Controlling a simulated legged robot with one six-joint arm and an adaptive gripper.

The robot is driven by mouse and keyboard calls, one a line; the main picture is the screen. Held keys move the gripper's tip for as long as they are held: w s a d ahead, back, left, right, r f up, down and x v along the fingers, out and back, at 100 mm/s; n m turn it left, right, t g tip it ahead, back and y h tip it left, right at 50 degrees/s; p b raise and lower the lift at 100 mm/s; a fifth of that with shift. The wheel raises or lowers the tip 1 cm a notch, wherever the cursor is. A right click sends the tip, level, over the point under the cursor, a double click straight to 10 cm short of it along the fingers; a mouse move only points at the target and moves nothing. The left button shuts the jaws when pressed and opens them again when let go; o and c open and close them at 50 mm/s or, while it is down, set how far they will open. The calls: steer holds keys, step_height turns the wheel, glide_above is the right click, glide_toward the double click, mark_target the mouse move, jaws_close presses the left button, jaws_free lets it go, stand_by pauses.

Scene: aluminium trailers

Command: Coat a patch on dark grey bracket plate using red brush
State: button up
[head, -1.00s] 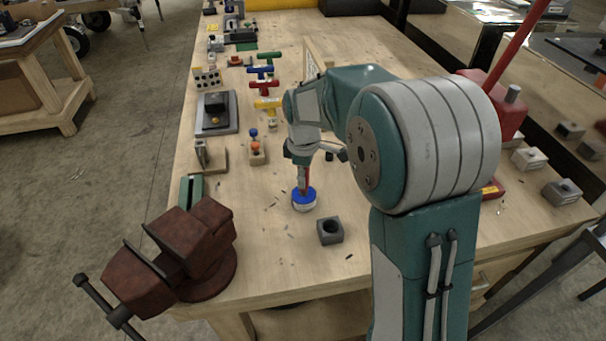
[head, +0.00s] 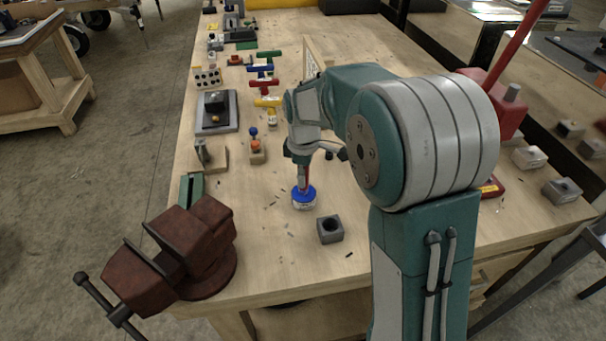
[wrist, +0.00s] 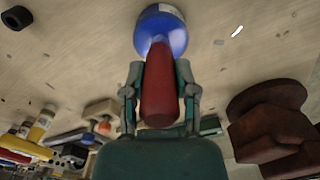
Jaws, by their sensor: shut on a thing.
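My gripper (head: 304,165) points down over the bench, shut on the red handle of the brush (wrist: 158,92). The brush's lower end meets a white pot with a blue top (head: 304,198), which also shows in the wrist view (wrist: 163,30). The bristles are hidden, and I cannot tell how deep they sit in the pot. A small dark grey upright plate on a wooden base (head: 203,150) stands to the left of my gripper; it looks like the bracket plate, but it is too small to be sure. I cannot make out any coating on it.
A rusty red vise (head: 185,250) stands at the front left edge. A grey hollow block (head: 330,229) sits just right of the pot. Coloured T-handles (head: 265,85) and a grey plate with a black block (head: 216,110) lie farther back. The bench front centre is mostly clear.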

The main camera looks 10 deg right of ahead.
steer(key=shift+r, duration=3.45)
